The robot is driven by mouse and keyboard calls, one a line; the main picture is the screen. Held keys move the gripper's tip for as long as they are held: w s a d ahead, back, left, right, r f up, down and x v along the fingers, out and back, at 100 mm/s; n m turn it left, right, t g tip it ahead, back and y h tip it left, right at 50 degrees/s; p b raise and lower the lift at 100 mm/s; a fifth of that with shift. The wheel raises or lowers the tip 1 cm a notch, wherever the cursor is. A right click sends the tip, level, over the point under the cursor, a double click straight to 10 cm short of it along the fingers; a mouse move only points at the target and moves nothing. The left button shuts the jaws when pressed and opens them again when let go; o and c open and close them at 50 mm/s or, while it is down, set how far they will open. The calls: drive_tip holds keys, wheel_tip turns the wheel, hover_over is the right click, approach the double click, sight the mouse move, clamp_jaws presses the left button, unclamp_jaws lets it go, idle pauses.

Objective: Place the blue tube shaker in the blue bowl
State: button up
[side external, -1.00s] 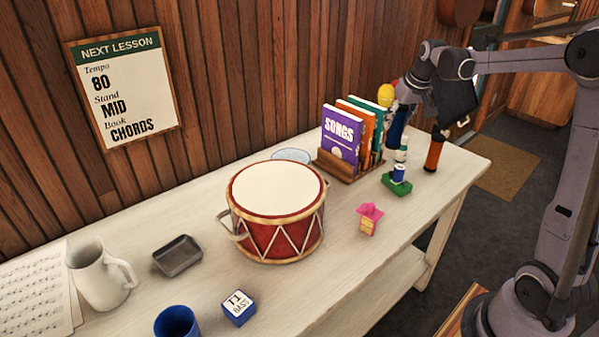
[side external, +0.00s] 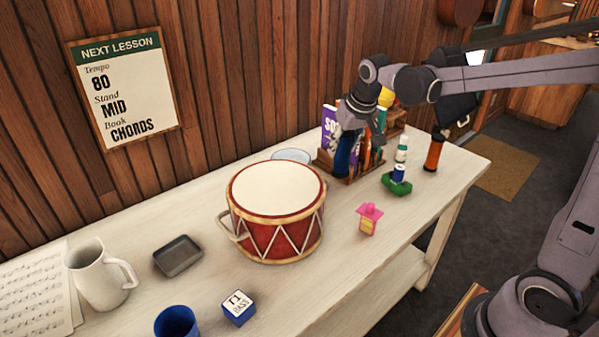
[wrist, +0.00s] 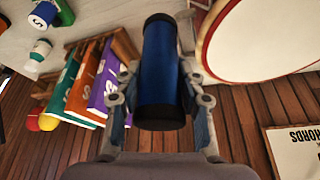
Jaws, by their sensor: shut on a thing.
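The blue tube shaker (wrist: 160,72), with black ends, is clamped between the fingers of my gripper (wrist: 158,85) in the wrist view. In the side view my gripper (side external: 352,128) holds the shaker (side external: 344,156) upright in the air, in front of the book rack and to the right of the drum. A blue round open vessel (side external: 177,323) stands at the table's near left, cut off by the bottom edge. A pale bluish dish or bowl (side external: 291,155) is mostly hidden behind the drum. I cannot tell for certain which one is the blue bowl.
A red drum (side external: 276,210) stands mid-table. A book rack (side external: 330,170) is behind my gripper. A pink-topped item (side external: 368,218), a green block (side external: 396,184) and an orange shaker (side external: 434,152) are to the right. A grey tray (side external: 178,255), white pitcher (side external: 98,275) and blue cube (side external: 238,308) are left.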

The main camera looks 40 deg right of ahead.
drive_tip(key=w+d+f, duration=0.1)
drive_tip(key=w+f, duration=0.1)
drive_tip(key=w, duration=1)
drive_tip(key=w+d+f, duration=0.1)
drive_tip(key=w+d, duration=0.1)
drive_tip(key=w, duration=1)
drive_tip(key=shift+s+a+f, duration=0.1)
drive_tip(key=shift+f, duration=2.35)
drive_tip(key=shift+s+a+f, duration=0.1)
drive_tip(key=shift+f, duration=2.35)
drive_tip(key=shift+f, duration=0.15)
drive_tip(key=o, duration=1.2)
